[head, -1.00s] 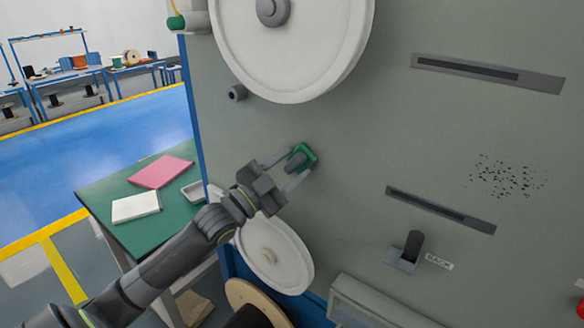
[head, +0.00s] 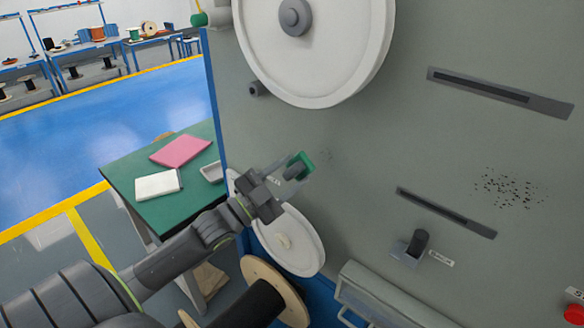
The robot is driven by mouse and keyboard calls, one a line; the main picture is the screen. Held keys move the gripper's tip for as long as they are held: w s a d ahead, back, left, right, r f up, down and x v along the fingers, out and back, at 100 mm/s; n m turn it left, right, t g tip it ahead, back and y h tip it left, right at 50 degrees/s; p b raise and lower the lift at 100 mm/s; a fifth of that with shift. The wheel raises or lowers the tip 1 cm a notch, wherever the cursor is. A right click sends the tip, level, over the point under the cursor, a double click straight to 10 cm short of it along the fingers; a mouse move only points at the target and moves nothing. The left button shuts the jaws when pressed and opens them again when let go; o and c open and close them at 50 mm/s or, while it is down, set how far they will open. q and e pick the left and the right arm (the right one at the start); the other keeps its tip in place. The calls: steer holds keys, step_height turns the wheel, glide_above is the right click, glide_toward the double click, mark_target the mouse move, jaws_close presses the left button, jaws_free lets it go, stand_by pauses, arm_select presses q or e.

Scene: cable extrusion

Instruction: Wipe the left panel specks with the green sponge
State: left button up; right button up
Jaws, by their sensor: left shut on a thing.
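The green sponge (head: 306,160) with its grey grip is held in my left gripper (head: 293,172), which is shut on it. The sponge is close to the grey machine panel; I cannot tell whether it touches it. Faint small marks (head: 327,156) show on the panel just right of the sponge. A larger dense patch of black specks (head: 508,188) lies on the right part of the panel, well away from the sponge. My right gripper is not in view.
A large white wheel (head: 345,60) sits above the sponge and a smaller white wheel (head: 300,250) below it. Slotted bars (head: 445,213), a lever (head: 417,242) and a red button (head: 573,313) stick out of the panel. A green table (head: 190,200) holds a pink pad and white pad.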

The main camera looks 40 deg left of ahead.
arm_select(q)
steer(key=shift+s+a+r+p, duration=0.1)
steer(key=shift+s+p, duration=0.5)
steer(key=shift+p, duration=0.3)
steer(key=shift+s+p, duration=0.45)
steer(key=shift+s, duration=0.45)
steer(key=shift+w, duration=0.15)
steer(key=w+b, duration=0.3)
steer(key=w+f+b, duration=0.1)
steer(key=w+b, duration=0.1)
steer(key=shift+w+d+r+b, duration=0.1)
steer(key=shift+w+d+b, duration=0.1)
steer(key=shift+w+b, duration=0.45)
steer(key=shift+w+r+b, duration=0.2)
steer(key=shift+b, duration=0.15)
